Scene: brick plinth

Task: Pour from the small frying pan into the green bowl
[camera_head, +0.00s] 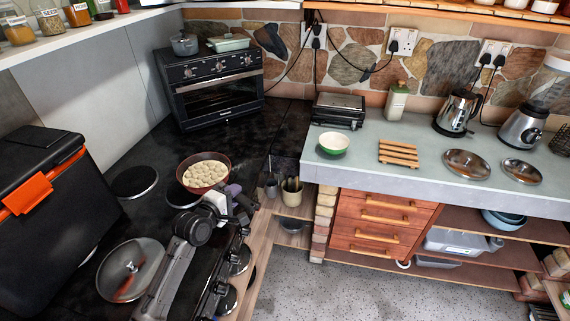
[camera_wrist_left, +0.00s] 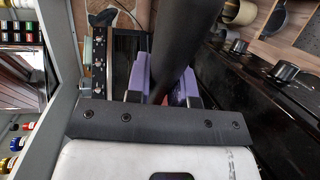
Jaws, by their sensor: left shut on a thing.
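The small frying pan (camera_head: 205,187) is red-brown and filled with pale round pieces. It looks about level over the black hob at the left in the head view; I cannot tell whether it touches the hob. My left gripper (camera_head: 229,194) is shut on its handle, at the pan's near right side. In the left wrist view the purple fingers (camera_wrist_left: 163,84) close on the dark handle (camera_wrist_left: 177,38); the pan's bowl is hidden there. The green bowl (camera_head: 333,147) stands upright on the grey counter, to the right of the pan, with a pale inside. My right gripper is out of view.
A toaster oven (camera_head: 218,87) stands behind the pan. A black grill (camera_head: 339,110) and a wooden rack (camera_head: 398,152) flank the green bowl. A utensil pot (camera_head: 291,192) sits between hob and counter. A glass lid (camera_head: 130,271) lies on the hob.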

